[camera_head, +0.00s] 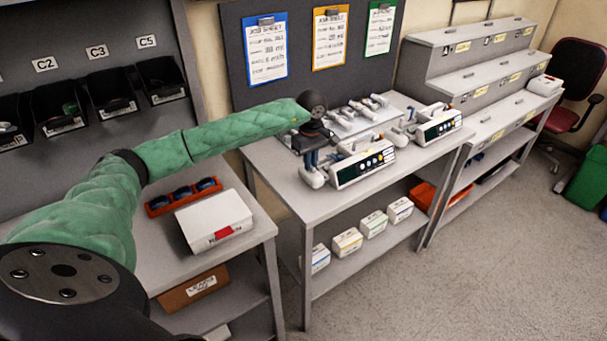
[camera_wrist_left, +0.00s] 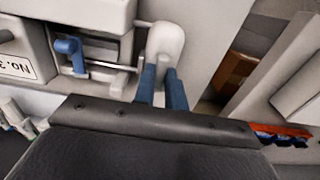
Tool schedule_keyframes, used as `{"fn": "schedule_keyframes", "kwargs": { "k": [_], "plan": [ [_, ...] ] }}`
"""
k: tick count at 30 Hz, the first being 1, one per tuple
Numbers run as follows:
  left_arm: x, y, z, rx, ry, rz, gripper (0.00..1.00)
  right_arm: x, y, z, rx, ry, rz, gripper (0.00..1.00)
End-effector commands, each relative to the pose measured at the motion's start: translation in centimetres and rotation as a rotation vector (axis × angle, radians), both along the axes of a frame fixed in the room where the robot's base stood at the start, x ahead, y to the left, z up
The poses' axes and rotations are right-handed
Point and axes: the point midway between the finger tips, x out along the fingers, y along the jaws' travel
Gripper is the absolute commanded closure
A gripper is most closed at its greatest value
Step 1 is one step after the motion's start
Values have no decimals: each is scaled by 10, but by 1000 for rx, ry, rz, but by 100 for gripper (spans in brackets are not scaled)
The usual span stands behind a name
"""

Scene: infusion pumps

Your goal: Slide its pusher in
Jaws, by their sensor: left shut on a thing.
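The near infusion pump (camera_head: 364,167) stands on the middle table, its display and buttons facing front right. Its white pusher (camera_head: 313,179) sticks out at the pump's left end. In the left wrist view the pale pusher (camera_wrist_left: 167,38) stands apart from the pump body (camera_wrist_left: 100,14), joined to it by thin rods. My left gripper (camera_head: 311,164) comes down over that end, its blue fingers shut on the pusher; they also show in the left wrist view (camera_wrist_left: 160,72). The fingers hide part of the pusher. My right gripper is not in view.
A second pump (camera_head: 438,127) stands farther right, and a tray with syringes (camera_head: 360,112) lies behind. A blue lever (camera_wrist_left: 72,52) is on the pump beside the rods. A white box (camera_head: 214,220) and a red holder (camera_head: 183,196) are on the left table.

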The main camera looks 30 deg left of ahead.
Motion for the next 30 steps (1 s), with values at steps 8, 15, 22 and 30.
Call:
{"fn": "schedule_keyframes", "kwargs": {
  "k": [8, 15, 22, 30],
  "plan": [
    [10, -4, -1, 0, 1, 0, 95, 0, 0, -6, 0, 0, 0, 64],
    [11, -5, -1, 0, 1, -1, 95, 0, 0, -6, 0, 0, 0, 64],
    [12, -6, -1, 0, 1, -1, 95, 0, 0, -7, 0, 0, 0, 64],
    [14, -6, -1, 0, 1, -1, 95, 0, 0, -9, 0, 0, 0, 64]
  ]
}}
